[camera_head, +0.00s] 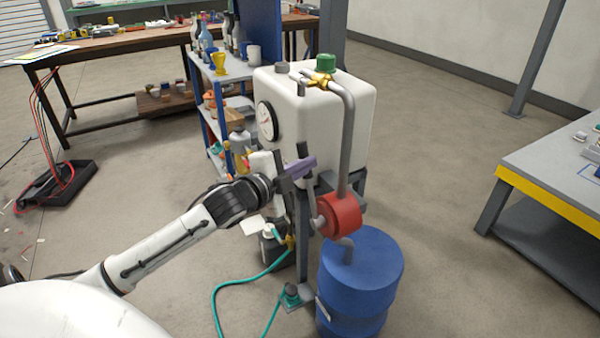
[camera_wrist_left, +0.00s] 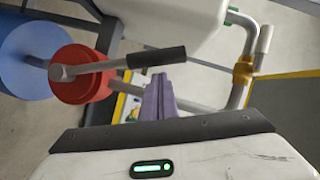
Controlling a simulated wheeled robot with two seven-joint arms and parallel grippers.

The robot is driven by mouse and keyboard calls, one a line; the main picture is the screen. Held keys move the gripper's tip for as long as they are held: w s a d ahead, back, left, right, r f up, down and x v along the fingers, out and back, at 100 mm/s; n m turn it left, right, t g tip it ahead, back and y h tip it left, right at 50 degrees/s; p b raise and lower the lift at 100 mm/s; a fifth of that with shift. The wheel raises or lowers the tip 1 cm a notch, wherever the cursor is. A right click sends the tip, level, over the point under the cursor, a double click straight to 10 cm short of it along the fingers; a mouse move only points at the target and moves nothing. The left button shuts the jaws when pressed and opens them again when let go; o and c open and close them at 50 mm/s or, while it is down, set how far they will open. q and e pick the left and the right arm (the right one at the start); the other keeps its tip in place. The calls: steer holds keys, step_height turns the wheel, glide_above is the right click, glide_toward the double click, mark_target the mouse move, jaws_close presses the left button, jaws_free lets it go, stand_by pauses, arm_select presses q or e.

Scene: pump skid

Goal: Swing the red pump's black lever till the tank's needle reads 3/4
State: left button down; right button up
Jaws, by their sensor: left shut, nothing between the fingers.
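The red pump (camera_head: 341,217) sits above a blue drum, below the white tank (camera_head: 345,110). The lever's black grip (camera_head: 302,151) points up beside the tank. In the wrist view the lever's grey arm (camera_wrist_left: 95,68) runs from the red pump body (camera_wrist_left: 80,88) to the black grip (camera_wrist_left: 157,57). My left gripper (camera_head: 308,166) has purple fingers and is shut and empty. Its fingertips (camera_wrist_left: 162,78) are right beside the grip; I cannot tell if they touch. The tank's round gauge (camera_head: 266,121) is seen at an angle; its needle is too small to read. My right gripper is not in view.
A blue drum (camera_head: 361,275) stands under the pump. A grey pipe (camera_head: 347,140) runs down the tank's front. A green hose (camera_head: 217,300) lies on the floor. A blue-framed shelf (camera_head: 205,115) stands behind, and a yellow-edged table (camera_head: 555,200) at right. Floor between drum and table is clear.

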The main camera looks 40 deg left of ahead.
arm_select(q)
steer(key=s+d+r+p, duration=0.2)
steer(key=s+d+r, duration=0.1)
steer(key=s, duration=0.7)
steer(key=shift+s, duration=0.2)
